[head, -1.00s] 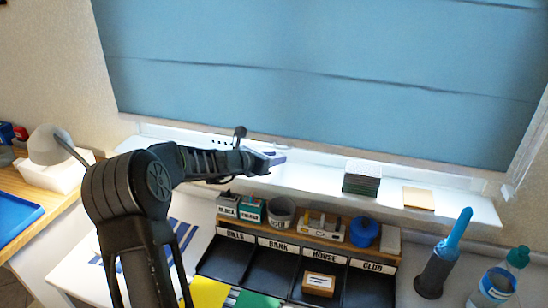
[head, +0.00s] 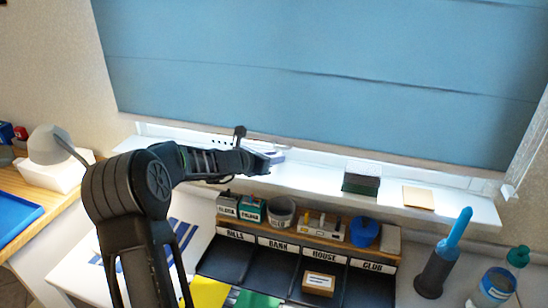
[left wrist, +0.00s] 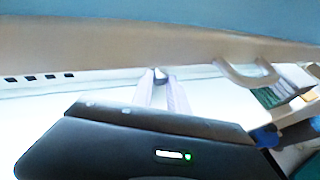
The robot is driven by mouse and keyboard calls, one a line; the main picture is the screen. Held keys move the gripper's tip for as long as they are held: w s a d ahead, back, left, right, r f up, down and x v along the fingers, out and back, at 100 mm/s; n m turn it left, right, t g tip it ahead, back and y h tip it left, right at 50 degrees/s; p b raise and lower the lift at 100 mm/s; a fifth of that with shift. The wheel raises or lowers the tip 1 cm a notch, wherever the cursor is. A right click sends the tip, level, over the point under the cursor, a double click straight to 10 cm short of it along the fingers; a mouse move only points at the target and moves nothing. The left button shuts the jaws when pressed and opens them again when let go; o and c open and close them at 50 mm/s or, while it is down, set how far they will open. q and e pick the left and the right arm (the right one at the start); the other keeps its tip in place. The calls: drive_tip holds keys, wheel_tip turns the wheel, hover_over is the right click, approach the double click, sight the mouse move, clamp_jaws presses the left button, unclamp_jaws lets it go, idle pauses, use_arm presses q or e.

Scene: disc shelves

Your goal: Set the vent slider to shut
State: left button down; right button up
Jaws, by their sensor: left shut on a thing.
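The vent strip (left wrist: 40,77) runs along the white window frame below the blind, with several dark slots showing at the left in the left wrist view. The slots also show small in the head view (head: 222,143). My left gripper (left wrist: 160,76) reaches the frame to the right of these slots. Its pale fingers are shut on the small grey slider knob (left wrist: 160,72), which is mostly hidden between the fingertips. In the head view my left gripper (head: 278,155) is over the sill at the window frame, and the knob is hidden there. My right gripper is not in view.
The blue blind (head: 320,70) hangs just above the frame. On the white sill (head: 315,175), a dark green stack (head: 361,184) and a tan pad (head: 419,197) lie to the right. A labelled organiser (head: 330,252) with small pots stands below.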

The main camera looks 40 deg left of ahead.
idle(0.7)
use_arm(q)
drive_tip(key=s+a+p, duration=0.1)
drive_tip(key=a, duration=0.3)
drive_tip(key=s+a+p, duration=0.1)
drive_tip(key=s+a, duration=0.1)
drive_tip(key=a, duration=0.2)
drive_tip(key=s+a+p, duration=0.1)
drive_tip(key=a, duration=0.3)
drive_tip(key=shift+s+a+r+p, duration=0.1)
drive_tip(key=shift+s+a+p, duration=0.1)
drive_tip(key=shift+a+p, duration=0.2)
drive_tip(key=c, duration=1.6)
unclamp_jaws()
drive_tip(key=shift+a, duration=0.1)
drive_tip(key=shift+s, duration=0.1)
drive_tip(key=shift+s+r, duration=0.1)
drive_tip(key=shift+s, duration=0.4)
drive_tip(key=b+v, duration=0.1)
drive_tip(key=v, duration=0.5)
drive_tip(key=shift+s+r+b, duration=0.2)
drive_tip(key=shift+s+b, duration=0.1)
drive_tip(key=shift+b, duration=0.1)
